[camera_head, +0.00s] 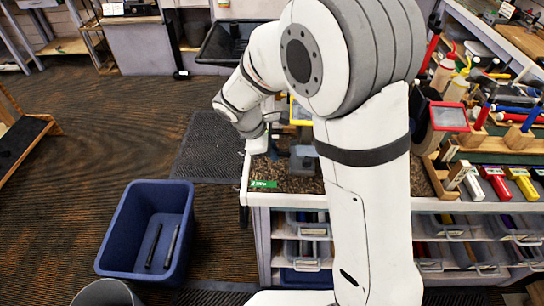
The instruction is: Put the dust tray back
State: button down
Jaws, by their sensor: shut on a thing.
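My gripper (257,145) is at the left end of the workbench, low over its top, below my bent wrist. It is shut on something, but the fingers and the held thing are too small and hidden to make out. I cannot pick out the dust tray with certainty. A black, shallow tray-like thing (221,46) shows at the back, well beyond my gripper and partly covered by my arm. The bench (290,185) has a brown speckled top with a pale edge, and a green label (263,184) lies at its front left corner.
A grey vise-like tool (303,158) stands on the bench beside my gripper. A blue bin (120,235) with two dark rods stands on the floor at left. Tools and coloured grips crowd the bench at right. Clear bins (306,228) fill shelves below.

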aim_at(272, 168)
jog(key=shift+f+p, duration=0.3)
jog(key=shift+f, duration=1.45)
jog(key=shift+f, duration=0.1)
jog(key=c, duration=1.4)
grip_release()
jog(key=shift+c, duration=0.2)
jog(key=v, duration=1.2)
jog(key=shift+b, duration=0.4)
